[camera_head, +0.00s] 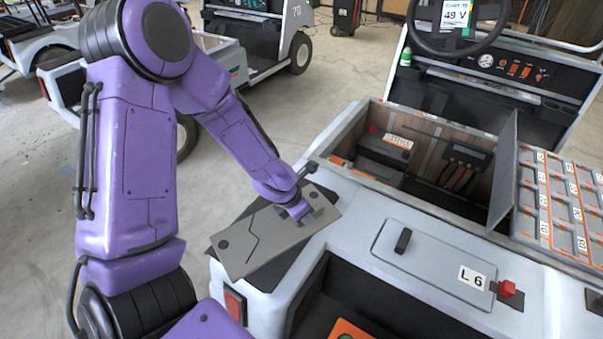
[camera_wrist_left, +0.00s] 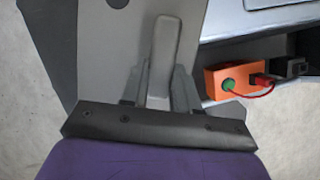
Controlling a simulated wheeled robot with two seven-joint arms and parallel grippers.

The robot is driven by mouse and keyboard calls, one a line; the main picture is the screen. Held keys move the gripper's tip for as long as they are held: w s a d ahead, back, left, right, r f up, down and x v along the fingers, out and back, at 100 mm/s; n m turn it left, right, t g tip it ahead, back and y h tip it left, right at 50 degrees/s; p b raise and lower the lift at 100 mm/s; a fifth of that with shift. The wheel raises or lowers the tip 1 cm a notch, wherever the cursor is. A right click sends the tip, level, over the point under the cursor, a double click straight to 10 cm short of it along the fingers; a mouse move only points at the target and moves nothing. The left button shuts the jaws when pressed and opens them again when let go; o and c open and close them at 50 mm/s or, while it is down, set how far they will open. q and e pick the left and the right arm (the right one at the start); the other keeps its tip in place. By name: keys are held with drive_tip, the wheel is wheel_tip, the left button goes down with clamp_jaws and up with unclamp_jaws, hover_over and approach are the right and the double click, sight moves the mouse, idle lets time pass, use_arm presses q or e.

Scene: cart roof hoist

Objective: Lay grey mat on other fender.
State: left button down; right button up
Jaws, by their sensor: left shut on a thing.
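My left gripper (camera_head: 305,208) is over the cart's near left corner. In the left wrist view its fingers (camera_wrist_left: 160,92) are shut on the pale upright handle (camera_wrist_left: 164,45) of a light grey panel (camera_head: 245,245). The panel has dark round spots and a seam line. A darker grey mat (camera_head: 292,268) shows around the panel's edges, on the left fender (camera_head: 258,300); most of it is hidden. I cannot tell whether the panel touches it. The far right fender is mostly cut off by the picture's edge. My right gripper is not in view.
Behind the fender is an open bay with a battery (camera_head: 385,155) and a raised grey flap (camera_head: 505,170). A closed lid (camera_head: 430,262) marked L 6 and a red knob (camera_head: 508,288) lie right. An orange box (camera_wrist_left: 232,80) sits in a lower recess.

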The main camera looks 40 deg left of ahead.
sight(289, 222)
use_arm(q)
drive_tip(key=shift+w+a+f, duration=0.35)
drive_tip(key=shift+f, duration=0.25)
drive_tip(key=shift+w+a+f, duration=0.3)
drive_tip(key=shift+w+f, duration=0.05)
drive_tip(key=shift+f, duration=0.25)
drive_tip(key=f, duration=0.1)
drive_tip(key=f+b, duration=0.1)
drive_tip(key=f, duration=0.2)
drive_tip(key=shift+w+a+b, duration=0.15)
drive_tip(key=shift+a+b, duration=0.15)
drive_tip(key=shift+b, duration=0.1)
drive_tip(key=shift+r, duration=0.15)
drive_tip(key=c, duration=0.8)
unclamp_jaws()
drive_tip(key=p+v, duration=0.4)
drive_tip(key=v, duration=0.7)
drive_tip(key=shift+r, duration=0.1)
drive_tip(key=shift+s+r, duration=0.3)
drive_tip(key=shift+r, duration=0.05)
